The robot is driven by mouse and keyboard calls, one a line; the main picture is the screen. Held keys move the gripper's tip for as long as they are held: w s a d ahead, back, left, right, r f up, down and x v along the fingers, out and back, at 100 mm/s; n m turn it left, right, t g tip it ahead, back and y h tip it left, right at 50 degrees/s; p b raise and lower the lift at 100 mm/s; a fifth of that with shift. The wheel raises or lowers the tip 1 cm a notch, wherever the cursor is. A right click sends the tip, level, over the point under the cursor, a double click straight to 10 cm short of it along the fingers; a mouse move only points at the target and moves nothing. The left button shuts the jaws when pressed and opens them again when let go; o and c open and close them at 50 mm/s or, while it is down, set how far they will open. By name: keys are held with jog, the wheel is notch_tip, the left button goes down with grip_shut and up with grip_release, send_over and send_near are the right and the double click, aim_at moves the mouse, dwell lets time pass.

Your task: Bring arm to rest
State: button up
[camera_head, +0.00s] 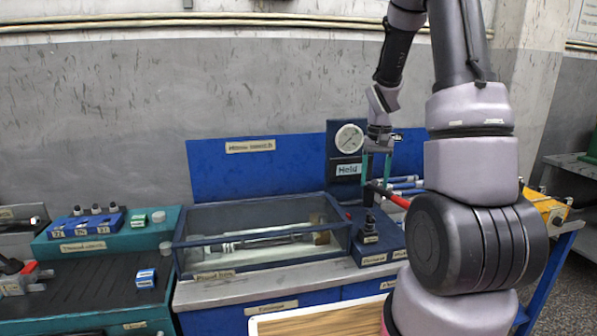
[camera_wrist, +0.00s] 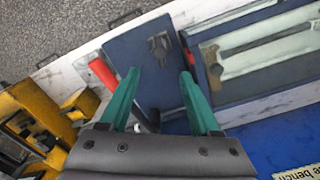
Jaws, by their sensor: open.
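My gripper (camera_wrist: 160,85) has two green fingers that are spread apart with nothing between them, over a dark blue block with a black fitting (camera_wrist: 158,46). In the head view my gripper (camera_head: 376,168) points down above that blue block (camera_head: 378,238), in front of the pressure gauge (camera_head: 349,138). A red handle (camera_wrist: 103,74) lies beside the block in the wrist view, left of the fingers, and it also shows in the head view (camera_head: 398,201). I cannot tell whether a finger touches anything. My arm hides part of the bench's right side.
A clear-walled tank (camera_head: 262,238) with a cylinder inside stands left of the block. A teal workbench (camera_head: 60,290) with small blue boxes is at the far left. Yellow equipment (camera_head: 545,205) stands at the right. A wooden board (camera_head: 320,322) is at the front.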

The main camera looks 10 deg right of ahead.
jog(key=s+a+r+t, duration=0.2)
jog(key=s+a+r, duration=0.2)
jog(key=r, duration=0.4)
jog(key=s+a+r+t, duration=0.2)
jog(key=s+a+r, duration=0.1)
jog(key=r, duration=0.5)
jog(key=s+a+r+t+y, duration=0.1)
jog(key=s+a+r, duration=0.2)
jog(key=s, duration=0.3)
jog(key=s+a+r+t+y, duration=0.1)
jog(key=s+a+r+t, duration=0.1)
jog(key=s+r, duration=0.3)
jog(key=shift+s+a+n, duration=0.4)
jog(key=shift+s+a, duration=0.35)
jog(key=shift+s, duration=0.05)
